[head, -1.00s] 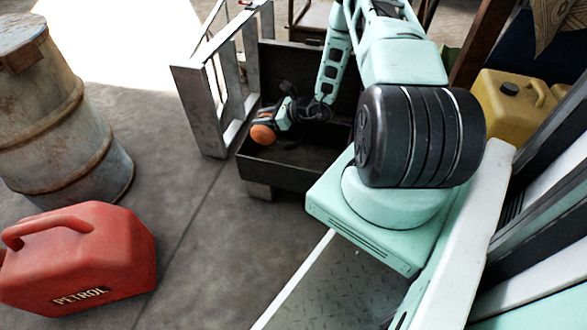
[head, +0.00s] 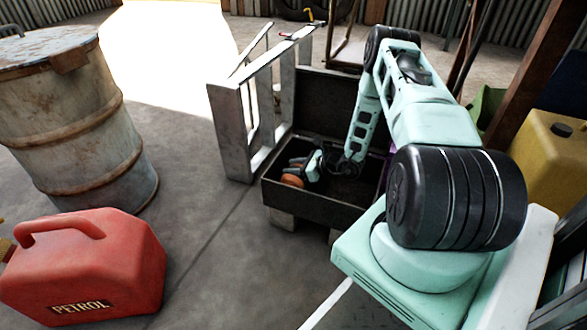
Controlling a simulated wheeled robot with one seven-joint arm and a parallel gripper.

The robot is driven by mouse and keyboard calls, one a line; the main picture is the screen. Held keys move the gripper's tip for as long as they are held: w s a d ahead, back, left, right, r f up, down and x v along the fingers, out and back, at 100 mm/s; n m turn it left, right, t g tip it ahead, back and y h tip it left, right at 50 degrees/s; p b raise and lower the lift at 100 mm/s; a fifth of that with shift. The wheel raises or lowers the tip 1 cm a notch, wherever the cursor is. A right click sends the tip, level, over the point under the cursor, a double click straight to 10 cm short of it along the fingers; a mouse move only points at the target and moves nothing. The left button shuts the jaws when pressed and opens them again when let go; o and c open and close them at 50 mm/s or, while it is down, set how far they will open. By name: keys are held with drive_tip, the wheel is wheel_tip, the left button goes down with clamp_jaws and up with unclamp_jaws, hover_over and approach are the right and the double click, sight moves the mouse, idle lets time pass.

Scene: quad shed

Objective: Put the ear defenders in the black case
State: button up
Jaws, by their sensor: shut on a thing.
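The black case (head: 315,205) stands with its lid (head: 325,115) up and open in the head view. The ear defenders (head: 292,180) show as an orange cup at the left end of the case, just behind its front wall. My gripper (head: 304,170) is at the ear defenders, shut on them, over or inside the left part of the case. The front wall seems to cover the cup's lower edge. I cannot tell whether they touch the case floor. My wrist and arm hide part of the case's right side.
A metal frame (head: 232,130) stands close at the case's left. A red petrol can (head: 90,265) and a rusty drum (head: 75,125) are further left. A yellow container (head: 550,150) is at the right. Open concrete floor lies between the can and the case.

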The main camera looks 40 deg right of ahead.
drive_tip(key=shift+f, duration=0.1)
drive_tip(key=o, duration=1.1)
drive_tip(key=shift+c, duration=0.2)
